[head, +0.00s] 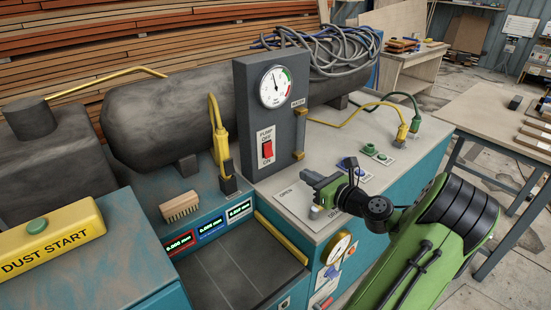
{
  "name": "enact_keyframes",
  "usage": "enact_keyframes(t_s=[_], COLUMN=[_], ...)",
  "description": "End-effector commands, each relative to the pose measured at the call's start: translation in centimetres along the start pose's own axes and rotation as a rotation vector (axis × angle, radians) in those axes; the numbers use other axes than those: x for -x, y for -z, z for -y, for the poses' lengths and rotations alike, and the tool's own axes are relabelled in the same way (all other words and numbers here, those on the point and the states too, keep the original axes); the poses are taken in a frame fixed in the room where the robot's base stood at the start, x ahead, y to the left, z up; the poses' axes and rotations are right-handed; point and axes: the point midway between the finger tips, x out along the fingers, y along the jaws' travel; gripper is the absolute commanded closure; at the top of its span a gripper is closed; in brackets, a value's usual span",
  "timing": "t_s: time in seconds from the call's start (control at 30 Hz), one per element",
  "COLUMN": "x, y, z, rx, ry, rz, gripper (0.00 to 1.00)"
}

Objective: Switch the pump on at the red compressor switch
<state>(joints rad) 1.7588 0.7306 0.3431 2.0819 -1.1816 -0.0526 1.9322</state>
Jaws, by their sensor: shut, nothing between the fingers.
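The red compressor switch (267,150) sits on the front of the dark upright panel (240,95), between the printed words PUMP OFF above and ON below. I cannot tell which way its rocker is tipped. A round gauge (274,87) with a white face and a green and red arc is above it. My gripper (316,212) is shut and empty, to the right of and lower than the switch, over the front part of the bench top near the OPEN label. It is apart from the panel. My wrist hides part of the bench labels.
A yellow plug (220,145) with its cable stands left of the panel. A brush (180,206) and three small displays (210,228) are at the left. A brass-coloured fitting (299,145) sticks out on the panel's right side. Green (376,154) and blue controls are on the bench.

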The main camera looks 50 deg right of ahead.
Motion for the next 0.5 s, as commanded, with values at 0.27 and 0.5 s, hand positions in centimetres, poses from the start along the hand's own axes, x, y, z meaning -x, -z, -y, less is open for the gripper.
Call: enact_keyframes(t_s=[0.27, 0.5], x=[-4.4, -9.7], y=[0.2, 0.2], z=[-0.2, -0.2], rx=[0.004, 0.004], ry=[-0.007, -0.006], rz=[0.0, 0.001], gripper=[1.0, 1.0])
